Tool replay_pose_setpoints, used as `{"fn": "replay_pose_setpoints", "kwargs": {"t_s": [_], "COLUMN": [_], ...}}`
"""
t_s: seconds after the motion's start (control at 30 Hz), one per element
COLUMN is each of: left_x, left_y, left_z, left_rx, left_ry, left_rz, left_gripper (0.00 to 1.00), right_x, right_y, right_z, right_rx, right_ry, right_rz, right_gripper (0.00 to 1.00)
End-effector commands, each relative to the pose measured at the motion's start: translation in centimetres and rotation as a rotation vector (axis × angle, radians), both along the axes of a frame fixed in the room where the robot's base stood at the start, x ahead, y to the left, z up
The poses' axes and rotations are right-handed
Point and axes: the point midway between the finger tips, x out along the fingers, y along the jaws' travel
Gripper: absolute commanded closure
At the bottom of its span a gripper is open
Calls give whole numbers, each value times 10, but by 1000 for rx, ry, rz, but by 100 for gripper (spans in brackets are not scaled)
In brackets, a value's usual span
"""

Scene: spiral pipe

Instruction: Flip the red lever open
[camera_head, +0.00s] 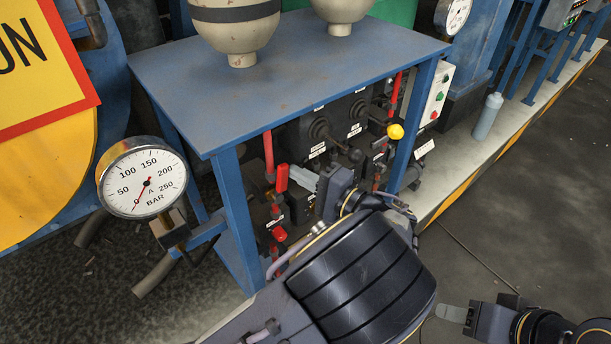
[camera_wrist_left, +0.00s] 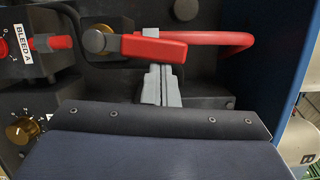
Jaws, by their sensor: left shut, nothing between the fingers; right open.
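The red lever (camera_wrist_left: 155,46) lies across the upper part of the left wrist view, with a blocky handle next to a brass fitting. It also shows in the head view (camera_head: 281,179), upright on the left of the panel under the blue table. My left gripper (camera_wrist_left: 160,68) is shut and empty. Its grey fingertips are just below the lever's handle in the wrist view; whether they touch cannot be told. In the head view the left gripper (camera_head: 302,177) is just right of the lever. My right gripper (camera_head: 452,313) is open at the lower right, far from the panel.
The blue table (camera_head: 300,60) stands over the panel, its front leg (camera_head: 237,220) left of the lever. A pressure gauge (camera_head: 143,180) is further left. A red pipe (camera_wrist_left: 235,40) curves behind the lever. A yellow knob (camera_head: 396,131) is to the right.

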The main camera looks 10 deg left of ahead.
Motion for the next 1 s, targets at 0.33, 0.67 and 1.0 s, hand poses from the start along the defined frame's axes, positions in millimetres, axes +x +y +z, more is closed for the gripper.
{"fn": "replay_pose_setpoints", "kwargs": {"t_s": [0.33,0.67,1.0], "left_x": [-5,-6,-5], "left_y": [5,6,5], "left_z": [5,5,5], "left_rx": [-11,-10,-10], "left_ry": [-11,-11,-11], "left_rz": [0,0,0], "left_gripper": [100,100,100], "right_x": [0,0,0], "right_y": [0,0,0], "right_z": [2,2,3], "right_rx": [0,0,0], "right_ry": [0,0,0], "right_rz": [0,0,0], "right_gripper": [51,51,51]}}
